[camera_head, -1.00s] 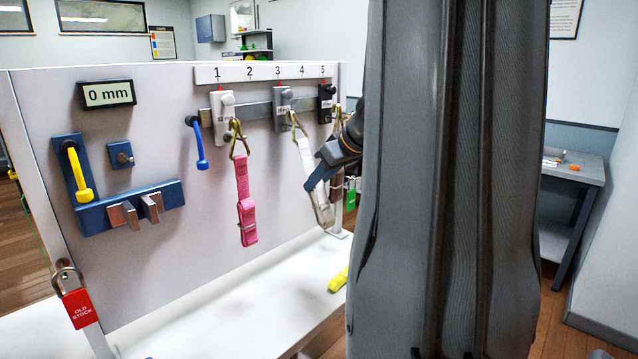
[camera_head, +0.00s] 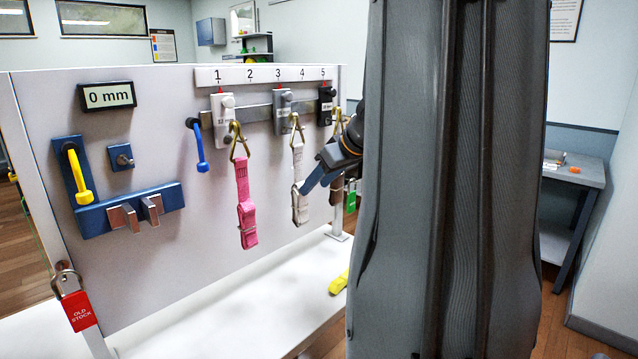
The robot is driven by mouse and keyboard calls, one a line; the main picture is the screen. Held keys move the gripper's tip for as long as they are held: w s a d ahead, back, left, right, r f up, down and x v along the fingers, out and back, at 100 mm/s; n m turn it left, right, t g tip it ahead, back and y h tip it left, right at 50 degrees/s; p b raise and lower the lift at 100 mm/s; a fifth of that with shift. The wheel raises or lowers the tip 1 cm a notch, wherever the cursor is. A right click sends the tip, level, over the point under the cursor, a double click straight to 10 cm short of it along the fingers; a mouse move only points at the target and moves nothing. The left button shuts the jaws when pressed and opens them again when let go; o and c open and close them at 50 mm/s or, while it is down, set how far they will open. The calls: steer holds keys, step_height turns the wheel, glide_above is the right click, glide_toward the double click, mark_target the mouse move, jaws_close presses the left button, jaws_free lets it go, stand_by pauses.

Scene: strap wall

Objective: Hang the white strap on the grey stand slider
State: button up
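The white strap (camera_head: 299,185) hangs almost straight down in front of the panel. Its brass triangular ring (camera_head: 296,128) is at the lower peg of the grey stand slider (camera_head: 282,108), under number 3, and appears to be hooked over it. My gripper (camera_head: 306,186) is just right of the strap's lower half. One blue finger reaches to the strap's edge; the other finger is not clearly visible. Whether the gripper touches or grips the strap is unclear. The tall grey arm link hides the area to the right.
A pink strap (camera_head: 243,195) hangs from the white slider (camera_head: 222,115) at left. A brown strap (camera_head: 337,185) hangs near the black slider (camera_head: 326,103), close behind my gripper. A blue hook (camera_head: 200,150) sticks out farther left. A yellow piece (camera_head: 339,282) lies on the white shelf (camera_head: 240,310).

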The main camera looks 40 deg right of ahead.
steer(key=b+v, duration=0.2)
steer(key=v, duration=0.6)
steer(key=a+f+g+y, duration=0.1)
steer(key=a+f+g, duration=0.3)
steer(key=a+f, duration=1.05)
steer(key=s+a+f+g, duration=0.1)
steer(key=s+a+f, duration=0.3)
steer(key=a, duration=0.5)
steer(key=s+a+f+g+h, duration=0.1)
steer(key=s+a+f, duration=0.3)
steer(key=a, duration=0.5)
step_height(320, 180, down, 2)
steer(key=shift+s+a+f+m+g+h, duration=0.1)
steer(key=shift+s+a+m+g+h, duration=0.2)
steer(key=shift+g, duration=0.4)
steer(key=shift+w, duration=0.15)
